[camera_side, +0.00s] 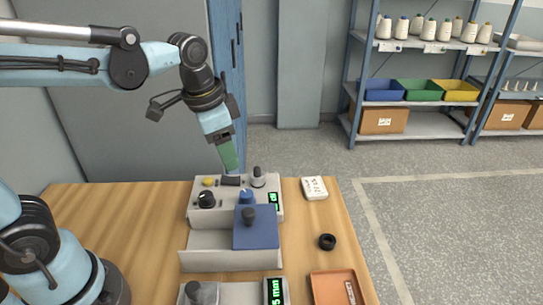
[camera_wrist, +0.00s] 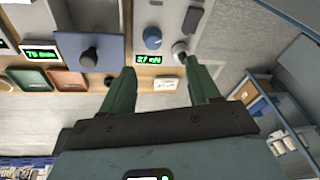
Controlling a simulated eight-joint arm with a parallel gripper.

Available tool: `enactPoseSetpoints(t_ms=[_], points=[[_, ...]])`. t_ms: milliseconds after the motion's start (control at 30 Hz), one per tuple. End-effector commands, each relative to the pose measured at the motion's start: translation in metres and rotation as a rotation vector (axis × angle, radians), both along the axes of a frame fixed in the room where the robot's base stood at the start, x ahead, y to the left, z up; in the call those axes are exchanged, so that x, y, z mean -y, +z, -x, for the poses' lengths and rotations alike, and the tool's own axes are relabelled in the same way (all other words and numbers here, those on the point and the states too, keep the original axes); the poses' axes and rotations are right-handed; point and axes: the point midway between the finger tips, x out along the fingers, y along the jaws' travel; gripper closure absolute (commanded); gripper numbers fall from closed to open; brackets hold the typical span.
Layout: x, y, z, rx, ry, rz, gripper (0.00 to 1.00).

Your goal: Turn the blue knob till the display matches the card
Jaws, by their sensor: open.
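The blue knob (camera_side: 246,197) stands on a pale control box (camera_side: 228,211) in the side view, partly behind a blue panel; the wrist view shows it (camera_wrist: 152,38) too. The box's green-lit display (camera_side: 273,201) is partly hidden from the side; in the wrist view this display (camera_wrist: 148,59) seems to begin with 27. A white card-like block (camera_side: 314,188) with dark print lies right of the box; its print is too small to read. My gripper (camera_side: 231,170) is open and empty above the back of the box, apart from the blue knob. Its green fingers (camera_wrist: 158,72) are spread in the wrist view.
The blue panel (camera_side: 255,232) with a dark knob stands in front of the blue knob. A black ring (camera_side: 327,242) and an orange tray (camera_side: 331,287) lie at right.

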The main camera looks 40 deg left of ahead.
Motion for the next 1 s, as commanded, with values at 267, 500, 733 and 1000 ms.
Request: enactPoseSetpoints(t_ms=[267,500,733,1000], points=[[-0.015,-0.012,0.032,0.245,0.28,0.101,0.39],[-0.021,-0.02,0.042,0.361,0.405,0.167,0.39],[-0.022,-0.021,0.043,0.376,0.421,0.177,0.39],[-0.022,-0.021,0.043,0.374,0.418,0.175,0.39]])
